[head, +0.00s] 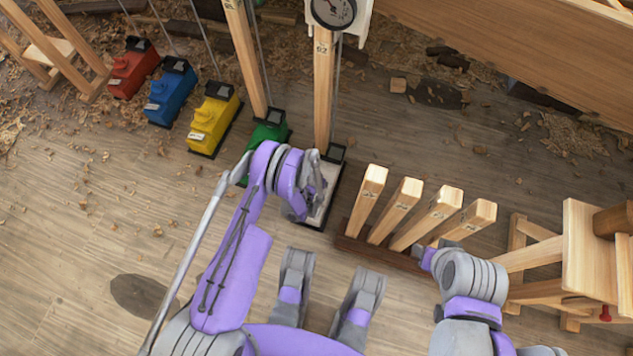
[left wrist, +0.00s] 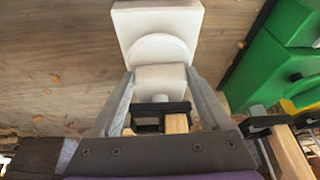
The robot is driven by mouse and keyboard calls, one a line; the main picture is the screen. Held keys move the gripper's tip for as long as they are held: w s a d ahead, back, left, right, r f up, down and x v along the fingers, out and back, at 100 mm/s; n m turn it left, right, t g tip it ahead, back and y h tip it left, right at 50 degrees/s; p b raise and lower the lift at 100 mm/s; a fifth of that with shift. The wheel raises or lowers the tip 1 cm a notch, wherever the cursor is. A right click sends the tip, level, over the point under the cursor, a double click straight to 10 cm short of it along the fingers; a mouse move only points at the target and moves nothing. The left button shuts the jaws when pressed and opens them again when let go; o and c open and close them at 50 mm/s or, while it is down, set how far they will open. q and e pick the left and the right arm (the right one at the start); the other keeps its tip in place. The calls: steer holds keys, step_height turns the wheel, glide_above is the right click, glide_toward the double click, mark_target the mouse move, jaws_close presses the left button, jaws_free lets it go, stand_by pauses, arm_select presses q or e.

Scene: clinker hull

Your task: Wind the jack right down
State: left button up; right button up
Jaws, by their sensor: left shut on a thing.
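A white jack (head: 327,190) stands at the right end of a row of coloured jacks, on a dark base. A wooden post (head: 323,90) marked 02 rises from it. My left gripper (head: 312,172) is at the white jack, its tips partly hidden by the wrist. In the left wrist view the gripper (left wrist: 160,78) is shut on a pale block-shaped part of the white jack (left wrist: 160,20), one finger along each side. My right gripper (head: 425,256) is low beside a rack of wooden posts (head: 441,212); its fingers are too hidden to read.
Green (head: 268,132), yellow (head: 213,118), blue (head: 171,92) and red (head: 133,70) jacks stand left of the white one. A round gauge (head: 334,11) is above post 02. Thin rods rise among the jacks. A wooden trestle (head: 580,245) stands at right. The left floor is mostly clear.

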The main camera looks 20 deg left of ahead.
arm_select(q)
steer(key=o, duration=1.2)
steer(key=p+v, duration=0.2)
steer(key=v, duration=0.8)
steer(key=shift+s+r+p, duration=0.15)
steer(key=shift+r+p, duration=0.25)
